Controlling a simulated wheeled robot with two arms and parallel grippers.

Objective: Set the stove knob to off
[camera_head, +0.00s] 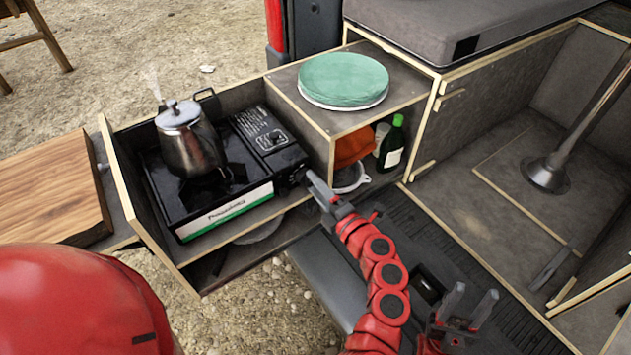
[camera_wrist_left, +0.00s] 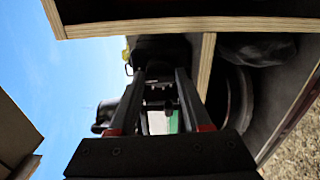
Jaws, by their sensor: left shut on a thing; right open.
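The black portable gas stove (camera_head: 215,197) sits in the pulled-out drawer, with a white and green label strip along its front. Its dark knob (camera_head: 293,176) is at the right end of the front, mostly hidden by my left gripper (camera_head: 312,183). My left gripper is shut on the knob, reaching it from the right front. In the left wrist view its two fingers (camera_wrist_left: 160,103) point at the dark stove end, and the knob's pointer direction cannot be made out. My right gripper (camera_head: 468,308) is open and empty at the lower right, away from the stove.
A steaming metal kettle (camera_head: 190,150) stands on the stove. A wooden board (camera_head: 50,190) is at the left. A metal table post (camera_head: 555,165) stands right.

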